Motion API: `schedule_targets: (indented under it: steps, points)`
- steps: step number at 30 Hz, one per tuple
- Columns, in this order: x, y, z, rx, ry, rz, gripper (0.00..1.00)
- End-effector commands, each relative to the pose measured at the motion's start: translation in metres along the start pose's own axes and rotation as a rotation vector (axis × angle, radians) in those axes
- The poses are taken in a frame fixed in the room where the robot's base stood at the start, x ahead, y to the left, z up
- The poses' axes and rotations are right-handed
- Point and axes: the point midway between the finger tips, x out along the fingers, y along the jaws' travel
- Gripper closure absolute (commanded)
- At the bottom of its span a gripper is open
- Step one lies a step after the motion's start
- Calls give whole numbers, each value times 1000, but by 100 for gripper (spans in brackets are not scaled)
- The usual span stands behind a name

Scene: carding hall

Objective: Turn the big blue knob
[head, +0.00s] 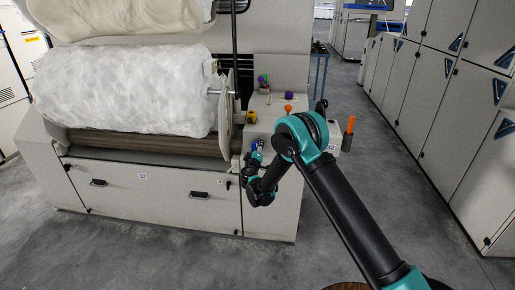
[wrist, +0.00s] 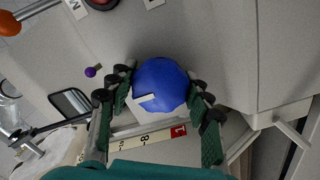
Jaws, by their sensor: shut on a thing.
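The big blue knob (wrist: 160,84) sits on the pale machine panel in the middle of the wrist view, with a white pointer mark on its lower left face. My gripper (wrist: 160,92) has one green-padded finger on each side of it and is shut on it. In the head view my gripper (head: 257,150) reaches the machine's front panel, where a bit of blue shows; the arm hides most of the knob there. A numbered scale strip (wrist: 150,139) lies below the knob in the wrist view.
The wrist view shows a small purple knob (wrist: 91,72), an orange ball knob (wrist: 9,23) and a red button at the top. The head view shows a white fibre roll (head: 125,90) left of my arm, an orange-handled lever (head: 349,126), and grey cabinets (head: 440,80) along the right.

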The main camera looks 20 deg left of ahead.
Motion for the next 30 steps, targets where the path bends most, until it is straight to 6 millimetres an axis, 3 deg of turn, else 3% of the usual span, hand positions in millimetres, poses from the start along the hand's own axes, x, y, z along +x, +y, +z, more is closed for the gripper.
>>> schedule_targets:
  steps: [3, 14, 30]
  points:
    - [0, 0, 0, 0, 0, 0, 79]
    - [0, 0, 0, -77, 0, -1, 79]
    - [-1, 0, 0, -502, 1, -1, 79]
